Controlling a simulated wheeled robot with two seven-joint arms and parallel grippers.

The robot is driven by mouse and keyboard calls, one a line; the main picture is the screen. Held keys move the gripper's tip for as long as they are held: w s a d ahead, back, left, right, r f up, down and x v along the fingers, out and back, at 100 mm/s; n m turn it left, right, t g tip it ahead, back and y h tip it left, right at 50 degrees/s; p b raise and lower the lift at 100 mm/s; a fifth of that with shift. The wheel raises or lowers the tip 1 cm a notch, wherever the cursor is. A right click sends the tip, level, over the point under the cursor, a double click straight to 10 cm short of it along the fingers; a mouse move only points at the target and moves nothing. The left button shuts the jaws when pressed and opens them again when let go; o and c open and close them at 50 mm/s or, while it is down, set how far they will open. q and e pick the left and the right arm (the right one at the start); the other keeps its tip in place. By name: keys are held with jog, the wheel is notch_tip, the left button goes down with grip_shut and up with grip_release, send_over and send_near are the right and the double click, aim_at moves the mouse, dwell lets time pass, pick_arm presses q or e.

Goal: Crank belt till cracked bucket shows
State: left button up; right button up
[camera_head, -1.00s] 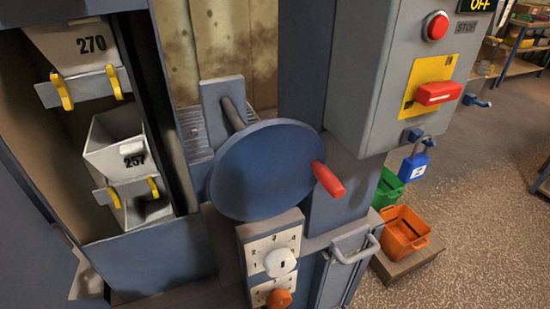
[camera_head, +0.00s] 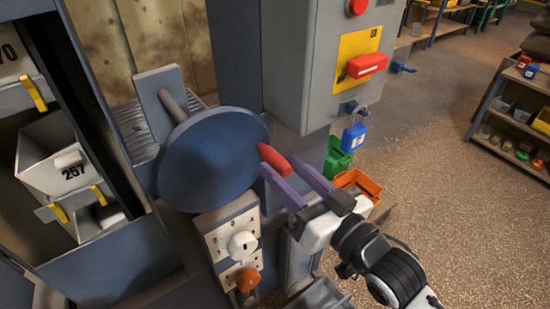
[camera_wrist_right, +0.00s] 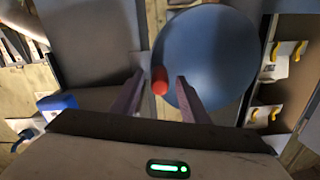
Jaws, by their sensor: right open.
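The blue crank disc (camera_head: 212,160) stands on its shaft beside the elevator opening. Its red handle (camera_head: 273,160) sticks out at the right edge. My right gripper (camera_head: 282,172) is open, its two purple fingers reaching to the handle. In the right wrist view, the handle (camera_wrist_right: 160,80) shows between the open fingertips (camera_wrist_right: 158,84), with a gap on the finger sides. Bucket 257 (camera_head: 68,160) hangs in the opening, and no crack shows on its visible faces. The bucket above it (camera_head: 14,65) is cut off by the frame edge. My left gripper is out of view.
A grey control box with a red switch (camera_head: 366,65) and a blue padlock (camera_head: 354,138) stands above my right gripper. A dial panel (camera_head: 232,240) sits below the disc. Green (camera_head: 337,157) and orange (camera_head: 369,186) bins stand behind the gripper. A shelf (camera_head: 515,115) is far right.

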aim_at(275, 162)
jog(key=shift+x, duration=1.7)
jog(key=shift+c, duration=0.2)
grip_shut()
